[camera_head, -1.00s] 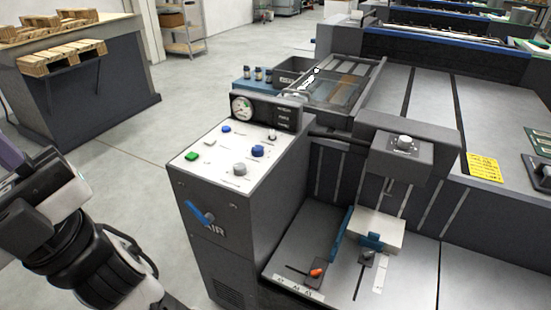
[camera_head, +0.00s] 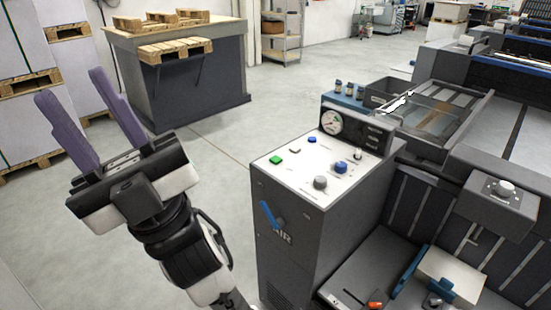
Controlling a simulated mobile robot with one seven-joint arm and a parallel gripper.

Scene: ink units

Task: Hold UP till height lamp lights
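The control panel (camera_head: 300,190) is the white sloped top of a grey cabinet marked AIR, right of centre. It bears a green button (camera_head: 276,160), a blue button (camera_head: 311,139), a white button (camera_head: 295,149), a blue knob (camera_head: 341,167) and a grey knob (camera_head: 320,183). Their labels are too small to read, so I cannot tell which is UP. A dark box behind holds a round gauge (camera_head: 331,121) and small markings; I see no lit lamp. My gripper (camera_head: 71,84) is open and empty, its purple fingers raised, left of the panel and apart from it.
A grey bench (camera_head: 200,95) with wooden pallets stands behind my gripper. Pale stacks (camera_head: 75,55) on pallets are at far left. Press machinery with a feed table (camera_head: 460,270) fills the right. Open floor lies between bench and cabinet.

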